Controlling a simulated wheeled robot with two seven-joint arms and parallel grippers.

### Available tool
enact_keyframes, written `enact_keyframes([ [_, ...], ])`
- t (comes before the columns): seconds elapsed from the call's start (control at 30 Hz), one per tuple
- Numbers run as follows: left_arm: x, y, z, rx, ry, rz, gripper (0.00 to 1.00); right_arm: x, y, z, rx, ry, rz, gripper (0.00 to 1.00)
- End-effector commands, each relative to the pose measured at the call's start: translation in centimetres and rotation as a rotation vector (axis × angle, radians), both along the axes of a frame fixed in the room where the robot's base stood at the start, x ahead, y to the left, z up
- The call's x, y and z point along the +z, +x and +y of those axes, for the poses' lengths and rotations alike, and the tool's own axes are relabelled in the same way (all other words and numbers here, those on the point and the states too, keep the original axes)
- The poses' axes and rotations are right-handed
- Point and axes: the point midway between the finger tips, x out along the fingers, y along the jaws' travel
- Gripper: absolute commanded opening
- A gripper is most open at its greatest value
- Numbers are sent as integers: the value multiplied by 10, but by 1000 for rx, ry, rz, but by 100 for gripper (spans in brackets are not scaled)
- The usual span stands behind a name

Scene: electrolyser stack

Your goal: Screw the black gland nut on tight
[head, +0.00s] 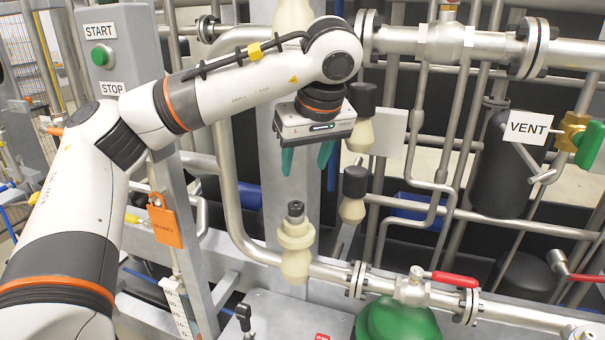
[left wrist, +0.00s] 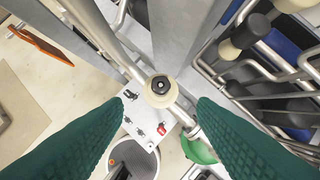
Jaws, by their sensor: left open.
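A small black gland nut (head: 295,208) sits on top of an upright cream fitting (head: 296,240) in the middle of the head view. In the left wrist view the nut (left wrist: 160,85) is seen from above, on the round cream fitting (left wrist: 170,98). Whether it is fully seated cannot be told. My left gripper (head: 307,160) hangs above the nut with its green fingers pointing down. Its fingers are spread wide, apart from the nut, with nothing between them; in the left wrist view the nut shows between and beyond the fingertips. My right gripper is not in view.
Two cream fittings with black caps (head: 363,95) (head: 355,181) stand close to the right of my left gripper. Steel pipes, a red-handled valve (head: 412,288) and a VENT sign (head: 528,127) are on the right. A grey START/STOP post (head: 125,75) is left. An orange tag (head: 164,222) hangs nearby.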

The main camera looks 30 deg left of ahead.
Motion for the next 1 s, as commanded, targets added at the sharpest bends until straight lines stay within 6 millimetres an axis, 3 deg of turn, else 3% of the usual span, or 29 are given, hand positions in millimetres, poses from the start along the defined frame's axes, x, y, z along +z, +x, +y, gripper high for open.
enact_keyframes([
  [0.4, -64, 13, 21, 0, -4, 9, 52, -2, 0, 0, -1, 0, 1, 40],
  [0.6, -89, 20, 31, -1, -2, 4, 52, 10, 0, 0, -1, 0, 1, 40],
  [0.8, -105, 24, 35, -1, -2, 4, 52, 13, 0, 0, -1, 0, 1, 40],
  [1.0, -108, 24, 36, -3, -4, 1, 52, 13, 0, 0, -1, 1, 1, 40],
])
